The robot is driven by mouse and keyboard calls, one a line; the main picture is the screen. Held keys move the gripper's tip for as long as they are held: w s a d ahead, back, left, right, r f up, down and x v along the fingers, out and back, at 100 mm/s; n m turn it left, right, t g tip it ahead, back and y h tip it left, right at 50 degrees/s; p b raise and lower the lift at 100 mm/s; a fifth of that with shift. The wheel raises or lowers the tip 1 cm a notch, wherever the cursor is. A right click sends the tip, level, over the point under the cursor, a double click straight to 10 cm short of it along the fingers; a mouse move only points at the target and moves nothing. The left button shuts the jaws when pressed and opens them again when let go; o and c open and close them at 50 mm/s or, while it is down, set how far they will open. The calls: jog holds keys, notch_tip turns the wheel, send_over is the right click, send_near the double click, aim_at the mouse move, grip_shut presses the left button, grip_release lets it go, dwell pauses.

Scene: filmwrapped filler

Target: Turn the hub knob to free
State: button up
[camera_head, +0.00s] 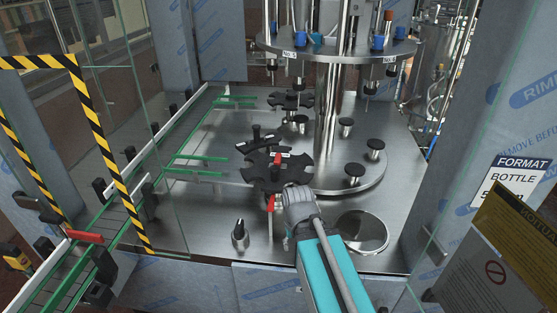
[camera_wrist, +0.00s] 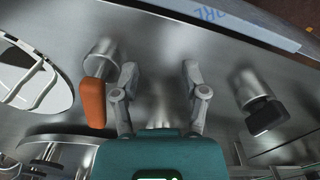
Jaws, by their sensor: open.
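In the head view, a red knob (camera_head: 278,158) stands on the hub of a black starwheel (camera_head: 262,178). A smaller red lever (camera_head: 271,203) shows just below the wheel's front edge, beside my arm. In the wrist view, my gripper (camera_wrist: 160,72) is open and empty, its fingers spread above bare metal. An orange handle (camera_wrist: 95,100) on a metal post is just left of the fingers. A post with a black knob (camera_wrist: 265,115) is to the right. I cannot tell which red part the orange handle is. My arm hides the gripper's fingers in the head view.
A round opening (camera_head: 362,232) lies right of my arm in the steel deck. A short post (camera_head: 240,235) stands to the left. Black-topped pedestals (camera_head: 354,172) stand on the round table. Green guide rails (camera_head: 205,158) and a striped guard frame (camera_head: 105,150) are at the left.

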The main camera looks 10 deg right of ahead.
aim_at(278, 157)
jog(key=shift+o, duration=0.8)
jog(key=shift+w+d, duration=0.1)
jog(key=shift+w+r, duration=0.15)
jog(key=shift+r, duration=0.1)
jog(key=w+r+m+p, duration=0.3)
jog(key=w+r+p, duration=2.1)
jog(key=w, duration=0.4)
jog(key=shift+w+d+r+m+p, duration=0.15)
jog(key=shift+w+d+m+p, duration=0.1)
jog(key=shift+w+m+p, duration=0.15)
jog(key=shift+s+f, duration=0.1)
jog(key=shift+f, duration=0.1)
notch_tip(278, 157, down, 13)
jog(key=b, duration=1.3)
jog(key=shift+f+b, duration=0.2)
jog(key=shift+b, duration=0.2)
grip_shut()
